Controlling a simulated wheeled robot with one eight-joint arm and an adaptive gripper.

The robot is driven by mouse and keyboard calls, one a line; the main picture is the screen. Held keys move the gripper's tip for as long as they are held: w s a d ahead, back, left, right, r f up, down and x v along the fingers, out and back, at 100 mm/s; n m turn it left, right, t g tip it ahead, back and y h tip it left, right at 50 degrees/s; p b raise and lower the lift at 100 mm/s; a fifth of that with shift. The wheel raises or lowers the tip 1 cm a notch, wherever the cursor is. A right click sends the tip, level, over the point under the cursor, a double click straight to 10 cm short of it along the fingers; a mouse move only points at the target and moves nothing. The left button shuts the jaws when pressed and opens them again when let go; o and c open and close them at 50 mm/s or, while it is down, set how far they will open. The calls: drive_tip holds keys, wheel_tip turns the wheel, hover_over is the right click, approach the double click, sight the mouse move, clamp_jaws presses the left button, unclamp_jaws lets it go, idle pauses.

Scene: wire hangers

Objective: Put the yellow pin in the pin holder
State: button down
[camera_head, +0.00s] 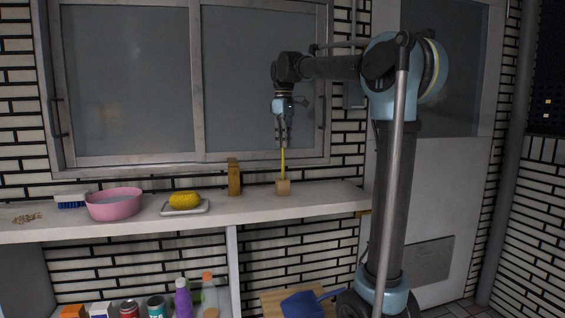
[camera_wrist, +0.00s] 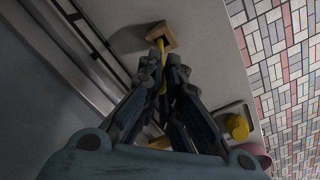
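The yellow pin (camera_head: 283,163) is thin and stands upright below my gripper (camera_head: 284,140) in the head view. My gripper points down, with its fingers closed around the pin's upper part. In the wrist view the pin (camera_wrist: 162,62) runs from between the fingertips (camera_wrist: 164,82) to a small wooden block, which looks like the pin holder (camera_head: 283,188). The block also shows in the wrist view (camera_wrist: 161,36). The pin's lower end meets the block's top; how deep it sits is hidden.
A taller wooden block (camera_head: 234,178) stands left of the holder on the shelf (camera_head: 330,196). Farther left are a yellow sponge (camera_head: 184,200) on a white dish, a pink basin (camera_head: 114,205) and a blue brush (camera_head: 71,201). A window (camera_head: 255,80) is behind.

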sight(283, 153)
drive_tip(key=shift+s+a+f, duration=0.1)
drive_tip(key=shift+f, duration=2.4)
drive_tip(key=c, duration=1.8)
unclamp_jaws()
wheel_tip(283, 153, up, 12)
drive_tip(key=shift+r, duration=0.1)
drive_tip(key=s+d+f+m, duration=0.4)
drive_tip(key=s+d+f, duration=0.3)
drive_tip(key=s+f, duration=0.3)
drive_tip(key=s+d+f+m+t, duration=0.1)
drive_tip(key=s+d+f+m, duration=0.3)
drive_tip(key=f, duration=1.5)
drive_tip(key=s+d+f+m+t, duration=0.1)
drive_tip(key=s+d+f+m, duration=0.3)
drive_tip(key=s+d+f, duration=0.6)
drive_tip(key=s+f, duration=0.4)
drive_tip(key=s, duration=0.3)
drive_tip(key=shift+s+d+f, duration=0.2)
drive_tip(key=shift+s+f, duration=0.2)
